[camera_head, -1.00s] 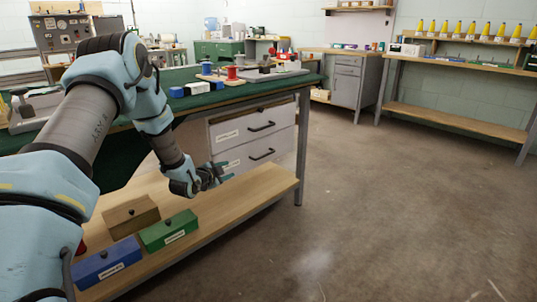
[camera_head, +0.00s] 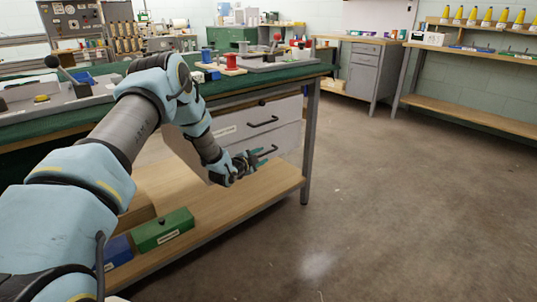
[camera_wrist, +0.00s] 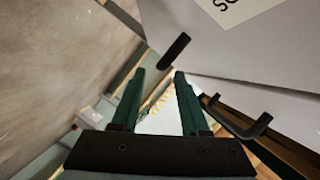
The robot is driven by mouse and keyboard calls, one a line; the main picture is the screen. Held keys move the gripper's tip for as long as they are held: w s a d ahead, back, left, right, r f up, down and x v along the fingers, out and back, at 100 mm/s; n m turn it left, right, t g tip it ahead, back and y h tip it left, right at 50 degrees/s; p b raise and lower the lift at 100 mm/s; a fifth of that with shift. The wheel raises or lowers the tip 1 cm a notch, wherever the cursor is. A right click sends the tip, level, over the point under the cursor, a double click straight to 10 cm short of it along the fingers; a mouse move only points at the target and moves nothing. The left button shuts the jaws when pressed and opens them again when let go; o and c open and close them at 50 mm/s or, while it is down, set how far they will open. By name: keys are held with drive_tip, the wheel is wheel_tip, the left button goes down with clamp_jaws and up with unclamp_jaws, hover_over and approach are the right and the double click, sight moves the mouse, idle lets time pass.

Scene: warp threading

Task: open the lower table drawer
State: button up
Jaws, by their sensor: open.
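The lower table drawer (camera_head: 290,138) is the lower white front under the green-topped table and looks closed. Its black bar handle (camera_head: 270,151) is partly hidden by my gripper (camera_head: 261,156) in the head view. In the wrist view my gripper (camera_wrist: 160,78) is open with nothing between its green fingers. There the lower handle (camera_wrist: 174,52) shows just beyond the fingertips, apart from them. The labelled drawer front fills the upper right. I cannot tell exactly how far away the handle is.
The upper drawer (camera_head: 288,110) looks closed above, with its own handle (camera_head: 263,122). A wooden lower shelf (camera_head: 250,190) carries a green box (camera_head: 162,231) and a blue box (camera_head: 118,252). The table leg (camera_head: 310,150) stands right of the drawers. Floor to the right is clear.

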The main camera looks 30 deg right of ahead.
sight(266, 153)
drive_tip(key=shift+b+x, duration=0.35)
drive_tip(key=shift+x, duration=2.45)
drive_tip(key=shift+c, duration=0.2)
clamp_jaws()
